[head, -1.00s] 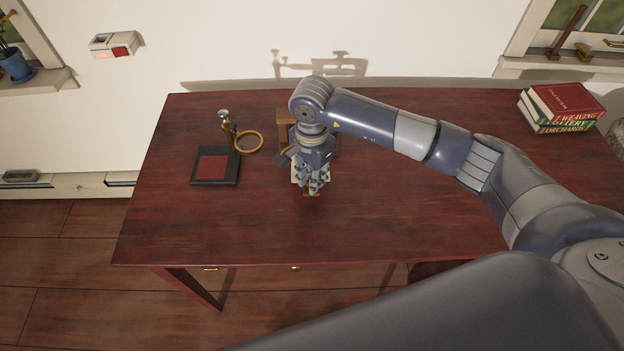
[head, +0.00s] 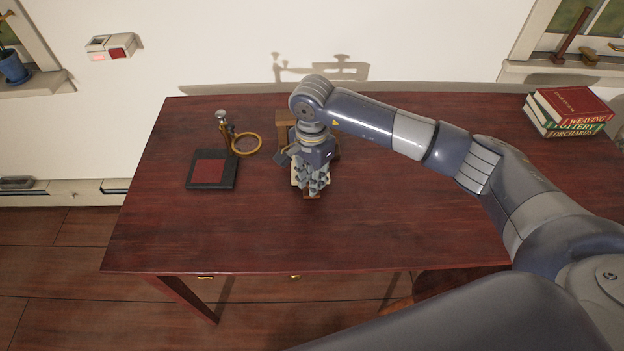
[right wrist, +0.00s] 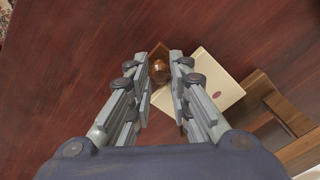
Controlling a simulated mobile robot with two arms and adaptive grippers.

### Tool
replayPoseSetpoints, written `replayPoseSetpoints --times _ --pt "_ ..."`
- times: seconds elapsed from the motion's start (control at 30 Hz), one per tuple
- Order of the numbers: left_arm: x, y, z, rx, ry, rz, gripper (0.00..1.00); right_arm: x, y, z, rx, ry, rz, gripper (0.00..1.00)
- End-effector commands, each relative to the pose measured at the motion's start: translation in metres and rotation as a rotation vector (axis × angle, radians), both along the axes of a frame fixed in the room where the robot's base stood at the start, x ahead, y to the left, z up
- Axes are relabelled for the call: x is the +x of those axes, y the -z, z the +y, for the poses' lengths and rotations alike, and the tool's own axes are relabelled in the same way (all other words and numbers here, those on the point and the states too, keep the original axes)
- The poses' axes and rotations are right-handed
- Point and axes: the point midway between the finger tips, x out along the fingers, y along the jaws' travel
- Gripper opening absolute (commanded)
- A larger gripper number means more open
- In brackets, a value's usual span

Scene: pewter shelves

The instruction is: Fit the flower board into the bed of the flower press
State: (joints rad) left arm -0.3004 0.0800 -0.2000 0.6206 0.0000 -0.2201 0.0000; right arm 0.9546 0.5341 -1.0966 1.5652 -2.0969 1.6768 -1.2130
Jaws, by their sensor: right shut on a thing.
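The flower board is a cream plate (right wrist: 218,84) with a small pink mark and a brown wooden end bearing a round knob (right wrist: 160,71). My right gripper (head: 314,191) points down at the board, its fingers shut on the knob. In the head view only bits of the board's cream edge (head: 295,174) show beside the fingers. I cannot tell if the board touches the table. The flower press (head: 284,124), a wooden frame, stands just behind my gripper, partly hidden by it. Its wood also shows at the right of the right wrist view (right wrist: 262,92). My left gripper is not in view.
A black stand with a red pad (head: 208,168) and a brass ring (head: 247,144) on an upright post are left of the press. Several books (head: 566,110) lie at the table's back right. The dark red table (head: 240,235) is clear in front.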

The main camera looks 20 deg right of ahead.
Motion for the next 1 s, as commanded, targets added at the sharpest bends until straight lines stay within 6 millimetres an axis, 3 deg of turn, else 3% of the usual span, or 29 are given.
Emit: replayPoseSetpoints --times 1.0 --pt "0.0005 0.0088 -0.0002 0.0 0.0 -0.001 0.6 0.0039 0.0002 -0.0009 0.0 0.001 -0.001 0.0"
